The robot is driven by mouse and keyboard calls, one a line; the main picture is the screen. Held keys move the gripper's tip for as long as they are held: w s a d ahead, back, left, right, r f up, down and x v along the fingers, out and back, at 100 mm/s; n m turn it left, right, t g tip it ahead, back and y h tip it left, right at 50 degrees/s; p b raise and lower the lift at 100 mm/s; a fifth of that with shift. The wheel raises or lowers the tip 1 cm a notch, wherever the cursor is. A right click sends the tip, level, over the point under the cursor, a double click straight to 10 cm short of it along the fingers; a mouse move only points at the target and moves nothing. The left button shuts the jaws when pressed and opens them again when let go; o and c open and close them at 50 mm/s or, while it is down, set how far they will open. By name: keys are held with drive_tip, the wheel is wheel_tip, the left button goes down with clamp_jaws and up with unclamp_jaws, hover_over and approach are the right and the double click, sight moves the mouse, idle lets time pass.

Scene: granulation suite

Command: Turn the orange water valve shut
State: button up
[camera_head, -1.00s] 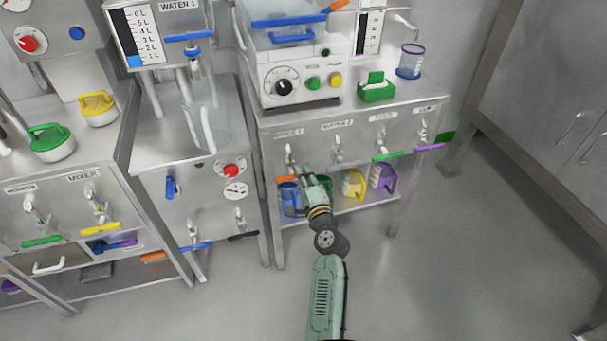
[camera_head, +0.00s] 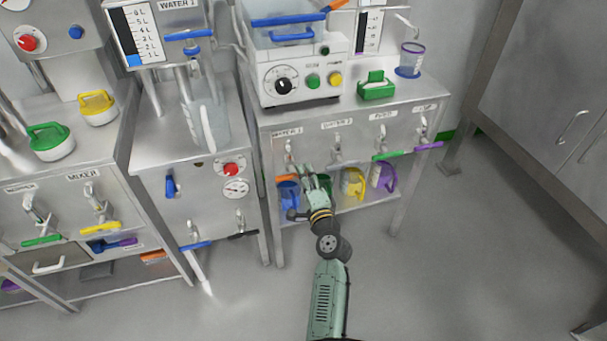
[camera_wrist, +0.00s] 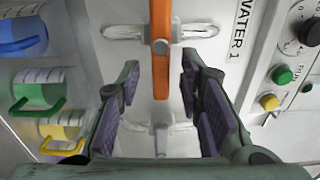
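In the wrist view the orange handle (camera_wrist: 161,30) runs up and down the picture, crossing a metal pivot, beside a "WATER 1" label (camera_wrist: 242,25). My gripper (camera_head: 309,172) is at the handle's right end in the head view, partly hiding it. In the wrist view my gripper (camera_wrist: 160,85) is open, its dark pads on either side of the handle's lower end. Clear gaps show between the pads and the handle.
Blue (camera_head: 289,195), green and yellow (camera_head: 353,184) jugs and a purple jug (camera_head: 383,177) stand on the shelf below the valves. Green (camera_head: 388,155) and purple (camera_head: 429,147) valve handles are to the right. The floor in front is clear.

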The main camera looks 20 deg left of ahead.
drive_tip(key=v, duration=1)
drive_tip(key=shift+s+d, duration=0.2)
